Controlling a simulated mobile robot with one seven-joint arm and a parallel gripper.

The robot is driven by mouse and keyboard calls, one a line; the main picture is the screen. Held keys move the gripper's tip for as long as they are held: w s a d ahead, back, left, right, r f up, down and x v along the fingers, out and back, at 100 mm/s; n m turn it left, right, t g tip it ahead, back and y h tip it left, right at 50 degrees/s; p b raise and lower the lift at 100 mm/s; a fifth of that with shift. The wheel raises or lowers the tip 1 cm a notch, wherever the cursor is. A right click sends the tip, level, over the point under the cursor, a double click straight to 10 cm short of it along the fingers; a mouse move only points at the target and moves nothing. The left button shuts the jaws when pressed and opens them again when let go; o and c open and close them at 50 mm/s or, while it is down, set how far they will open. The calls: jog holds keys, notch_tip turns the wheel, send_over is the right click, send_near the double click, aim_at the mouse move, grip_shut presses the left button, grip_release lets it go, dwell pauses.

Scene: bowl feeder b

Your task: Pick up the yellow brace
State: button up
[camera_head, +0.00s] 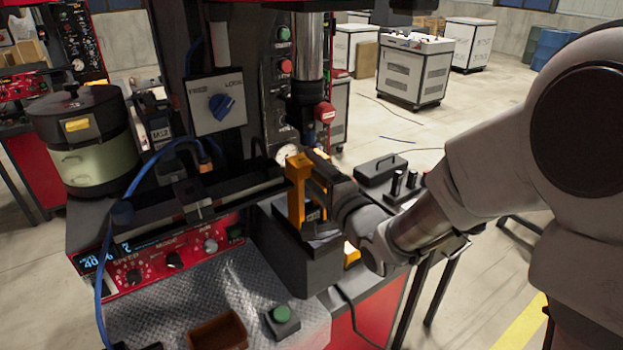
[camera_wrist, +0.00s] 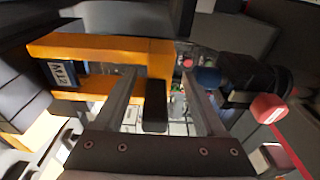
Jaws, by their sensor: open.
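The yellow brace (camera_head: 297,196) stands upright on a dark block-like base at the middle of the machine, beside the end of a black rail. In the wrist view the brace (camera_wrist: 105,47) lies across the upper left as a yellow frame around a dark part with a printed label. My gripper (camera_head: 318,178) is close against the right side of the brace in the head view. In the wrist view my gripper (camera_wrist: 160,74) has its two fingers apart, with the brace's end appearing between or just beyond their tips. I cannot tell whether they touch.
A black column with a red knob (camera_head: 325,112) rises just behind the brace. A control box with a blue dial (camera_head: 222,106) and a lidded pot (camera_head: 85,140) are to the left. A green button (camera_head: 281,314) sits in front on the metal plate, beside a brown tray (camera_head: 217,331).

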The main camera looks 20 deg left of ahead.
jog(key=shift+x, duration=0.9)
grip_shut()
dwell(0.8)
